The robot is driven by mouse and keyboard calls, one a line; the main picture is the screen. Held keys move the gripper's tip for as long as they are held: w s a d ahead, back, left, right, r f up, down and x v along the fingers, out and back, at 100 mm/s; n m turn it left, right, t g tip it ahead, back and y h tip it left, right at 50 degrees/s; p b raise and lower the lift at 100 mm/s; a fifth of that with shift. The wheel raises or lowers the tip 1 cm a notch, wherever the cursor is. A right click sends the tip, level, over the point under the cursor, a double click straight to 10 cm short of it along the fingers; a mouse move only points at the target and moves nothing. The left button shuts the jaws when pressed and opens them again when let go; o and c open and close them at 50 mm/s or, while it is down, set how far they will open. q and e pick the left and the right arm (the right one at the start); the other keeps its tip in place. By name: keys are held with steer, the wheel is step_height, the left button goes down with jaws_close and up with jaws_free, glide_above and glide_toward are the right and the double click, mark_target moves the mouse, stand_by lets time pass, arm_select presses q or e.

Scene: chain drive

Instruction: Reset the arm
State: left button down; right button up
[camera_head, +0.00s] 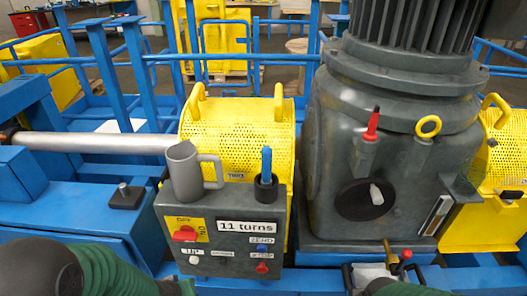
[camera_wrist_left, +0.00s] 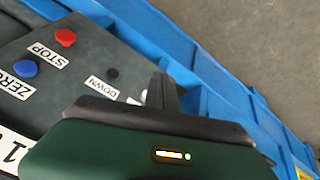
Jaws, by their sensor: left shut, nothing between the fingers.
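My left arm (camera_head: 75,270) comes in at the lower left of the head view, and its gripper is hidden there. In the left wrist view my left gripper (camera_wrist_left: 162,88) is shut and empty, with its dark fingers beside the edge of the grey control box. The control box (camera_head: 232,228) has an "11 turns" display, a red switch and several buttons. Its red STOP button (camera_wrist_left: 65,38) and blue ZERO button (camera_wrist_left: 26,68) show in the wrist view. A bit of my right arm shows at the bottom edge; its gripper is out of view.
A grey mug (camera_head: 185,172) and a dark cup with a blue-handled tool (camera_head: 266,165) stand on the box. Behind is a yellow mesh guard (camera_head: 240,130). A large grey motor housing (camera_head: 400,120) stands to the right. Blue rails (camera_head: 130,65) surround the machine.

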arm_select(q)
steer(key=s+d+r+m+g+p, duration=0.2)
steer(key=s+d+r+m+g, duration=0.15)
steer(key=s+r, duration=0.6)
step_height(320, 180, up, 17)
steer(key=p, duration=1.7)
steer(key=shift+w+a+m+t, duration=0.3)
steer(key=shift+a+m+t, duration=0.05)
steer(key=shift+a, duration=0.1)
steer(key=shift+f, duration=0.1)
